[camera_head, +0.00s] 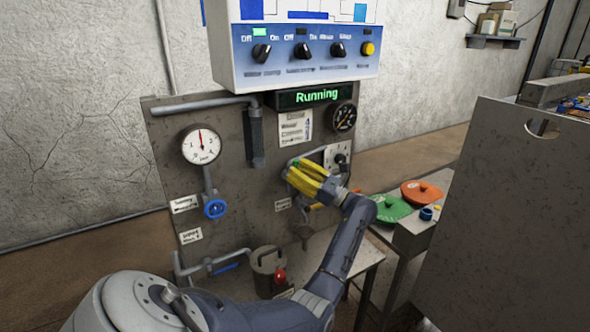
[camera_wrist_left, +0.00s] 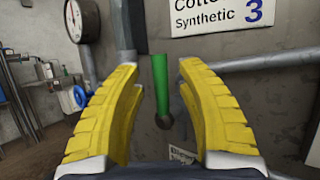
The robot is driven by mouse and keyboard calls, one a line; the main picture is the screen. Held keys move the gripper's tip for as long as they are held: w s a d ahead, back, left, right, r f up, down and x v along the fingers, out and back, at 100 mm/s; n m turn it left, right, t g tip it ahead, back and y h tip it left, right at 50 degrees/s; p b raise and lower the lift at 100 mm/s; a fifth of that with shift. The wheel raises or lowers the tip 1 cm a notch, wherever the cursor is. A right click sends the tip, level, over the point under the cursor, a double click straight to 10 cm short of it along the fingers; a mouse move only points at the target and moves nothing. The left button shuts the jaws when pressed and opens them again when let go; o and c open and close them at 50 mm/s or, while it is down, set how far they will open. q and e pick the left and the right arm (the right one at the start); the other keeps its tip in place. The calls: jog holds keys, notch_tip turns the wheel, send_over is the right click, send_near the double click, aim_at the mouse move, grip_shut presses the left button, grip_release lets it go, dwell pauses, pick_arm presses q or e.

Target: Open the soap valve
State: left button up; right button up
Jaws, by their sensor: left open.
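My left gripper (camera_head: 300,178) is in front of the middle of the metal panel, its yellow fingers pointing at it. In the left wrist view the fingers are open, with a green lever handle (camera_wrist_left: 160,78) showing between them. The handle stands nearly upright on a dark round pivot, and I see no finger touching it. I cannot read which lever is labelled for soap. A blue hand wheel (camera_head: 215,208) and a blue lever (camera_head: 226,267) are further left. My right gripper is not in view.
The control box (camera_head: 300,45) hangs above a display (camera_head: 314,96) reading "Running". A pressure gauge (camera_head: 201,145) is at the panel's left. A pot with a red knob (camera_head: 280,276) stands below. Green (camera_head: 391,208) and orange (camera_head: 422,192) discs lie on a stand at right, beside a large grey panel (camera_head: 510,220).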

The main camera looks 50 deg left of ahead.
pick_arm(q)
jog(key=v, duration=1.1)
jog(key=shift+d, duration=0.2)
jog(key=v, duration=0.9)
jog(key=shift+a, duration=0.1)
